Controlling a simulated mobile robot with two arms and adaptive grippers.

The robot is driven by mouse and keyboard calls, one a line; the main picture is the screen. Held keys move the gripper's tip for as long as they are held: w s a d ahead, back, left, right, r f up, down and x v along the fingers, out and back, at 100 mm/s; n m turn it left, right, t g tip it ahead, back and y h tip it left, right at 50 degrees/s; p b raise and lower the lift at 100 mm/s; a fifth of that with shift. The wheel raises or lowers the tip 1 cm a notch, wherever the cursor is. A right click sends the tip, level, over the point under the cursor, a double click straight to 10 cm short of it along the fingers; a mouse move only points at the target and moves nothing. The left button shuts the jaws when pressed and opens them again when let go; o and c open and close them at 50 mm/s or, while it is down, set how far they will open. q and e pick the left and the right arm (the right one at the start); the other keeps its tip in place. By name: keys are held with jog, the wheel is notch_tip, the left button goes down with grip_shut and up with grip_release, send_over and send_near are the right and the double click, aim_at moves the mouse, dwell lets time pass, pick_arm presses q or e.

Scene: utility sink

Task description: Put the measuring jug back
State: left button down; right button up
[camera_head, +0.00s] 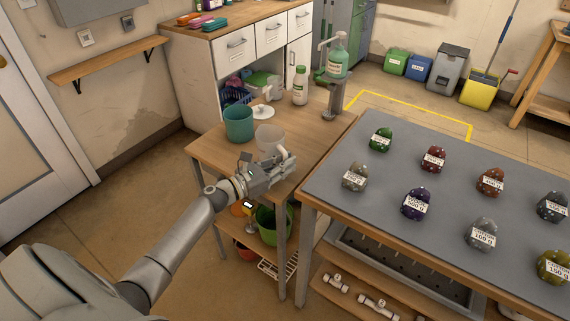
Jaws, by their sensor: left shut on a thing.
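The measuring jug (268,138) is a pale, translucent vessel. It appears upright on or just above the small wooden table. My left gripper (283,162) reaches in from the lower left and is shut on the jug at its near side, hiding its lower part. I cannot tell whether the jug's base touches the tabletop. My right gripper is not in view.
A teal pot (238,124) stands just left of the jug. A grey-topped table (450,200) with several labelled stones is at right.

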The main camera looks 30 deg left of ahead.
pick_arm(q)
jog(key=shift+f, duration=0.2)
jog(key=c, duration=1.5)
grip_release()
jog(key=shift+r, duration=0.1)
jog(key=shift+r, duration=0.15)
jog(key=b+v, duration=0.1)
jog(key=v, duration=1.1)
jog(key=shift+b, duration=0.3)
